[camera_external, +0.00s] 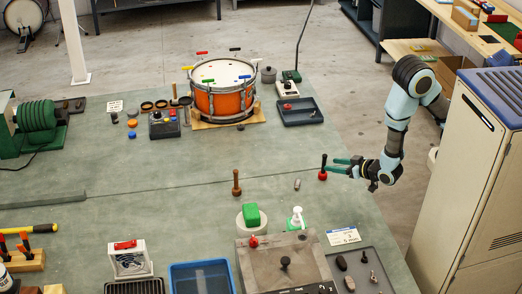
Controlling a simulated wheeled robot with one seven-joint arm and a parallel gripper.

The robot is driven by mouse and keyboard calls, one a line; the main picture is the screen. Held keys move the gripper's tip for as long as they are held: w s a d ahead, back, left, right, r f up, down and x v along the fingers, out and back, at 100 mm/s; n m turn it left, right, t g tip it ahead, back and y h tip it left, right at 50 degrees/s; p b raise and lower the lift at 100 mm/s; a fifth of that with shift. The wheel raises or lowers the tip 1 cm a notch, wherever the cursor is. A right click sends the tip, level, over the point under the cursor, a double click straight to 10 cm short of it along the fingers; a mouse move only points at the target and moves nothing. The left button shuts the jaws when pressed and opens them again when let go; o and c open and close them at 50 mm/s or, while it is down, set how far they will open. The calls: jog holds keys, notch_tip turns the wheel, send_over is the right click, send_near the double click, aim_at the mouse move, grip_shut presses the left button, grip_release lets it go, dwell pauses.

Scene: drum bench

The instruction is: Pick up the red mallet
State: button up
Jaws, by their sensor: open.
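The red mallet (323,175) stands upright on the green bench top near its right edge, red head down and dark handle up. My gripper (336,166) reaches in from the right, with its two dark green fingers pointing left towards the mallet. The jaws are open and empty. The fingertips are just to the right of the handle; I cannot tell from this one view whether they touch it. My arm covers none of the mallet's head.
A brown wooden mallet-like tool (236,183) stands to the left. A small grey cylinder (297,185) lies between them. An orange drum (225,103) stands at the back. A beige cabinet (470,190) stands at the right.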

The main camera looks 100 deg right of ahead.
jog(key=shift+w+d+f+b, duration=0.15)
jog(key=shift+d+f+b, duration=0.15)
jog(key=shift+r+p+x, duration=0.25)
jog(key=shift+p+x, duration=0.45)
jog(key=shift+x, duration=0.7)
jog(key=p+x, duration=0.2)
jog(key=x, duration=0.3)
jog(key=shift+c, duration=0.4)
grip_shut()
